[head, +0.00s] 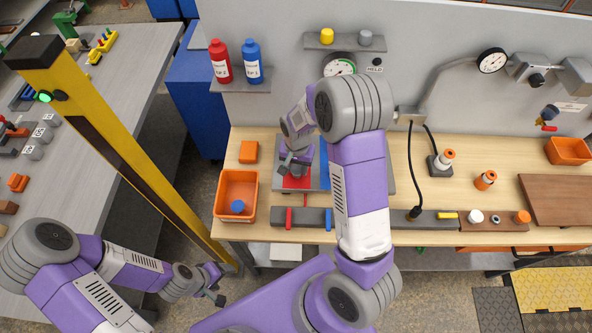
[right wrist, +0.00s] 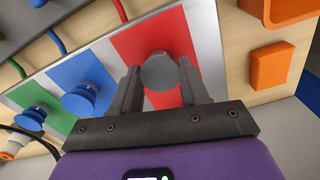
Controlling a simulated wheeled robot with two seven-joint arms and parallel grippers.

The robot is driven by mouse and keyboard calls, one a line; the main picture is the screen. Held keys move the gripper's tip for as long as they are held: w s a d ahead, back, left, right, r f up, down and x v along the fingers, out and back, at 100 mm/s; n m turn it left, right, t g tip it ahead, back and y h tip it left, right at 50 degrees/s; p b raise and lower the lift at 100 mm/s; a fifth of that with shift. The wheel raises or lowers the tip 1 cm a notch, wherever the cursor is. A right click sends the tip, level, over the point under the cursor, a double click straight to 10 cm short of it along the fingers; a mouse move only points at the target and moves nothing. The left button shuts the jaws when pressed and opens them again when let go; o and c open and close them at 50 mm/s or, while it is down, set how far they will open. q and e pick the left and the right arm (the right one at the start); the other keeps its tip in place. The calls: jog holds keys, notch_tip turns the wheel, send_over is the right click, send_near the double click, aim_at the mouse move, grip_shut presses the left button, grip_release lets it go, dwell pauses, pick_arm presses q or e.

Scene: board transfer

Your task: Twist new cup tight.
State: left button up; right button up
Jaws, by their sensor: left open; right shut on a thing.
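My right gripper (right wrist: 158,88) is shut on a round grey cup (right wrist: 159,70) over the red strip (right wrist: 136,38) of a panel, with one finger on each side of it. Whether the cup is fully seated is hidden. In the head view my right gripper (head: 294,170) points down at the red strip (head: 297,183), and my arm covers much of the panel. Blue cups stand on the blue strip (right wrist: 79,98) and the green strip (right wrist: 31,117). My left gripper (head: 215,285) is open and empty, low at the left, away from the bench.
An orange bin (head: 221,212) with a blue piece (head: 237,207) in it stands left of the panel, near an orange block (head: 249,152). A yellow post (head: 130,150) stands at the left. A brown tray (head: 484,226) with small parts and a wooden board (head: 560,200) lie at the right.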

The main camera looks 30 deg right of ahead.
aim_at(297, 169)
dwell(0.3)
jog(key=m, duration=0.3)
jog(key=shift+r+p, duration=0.1)
jog(key=shift+p, duration=0.3)
jog(key=o, duration=1.2)
jog(key=shift+c, duration=0.2)
notch_tip(297, 169, up, 7)
jog(key=shift+r, duration=0.2)
jog(key=shift+s, duration=0.1)
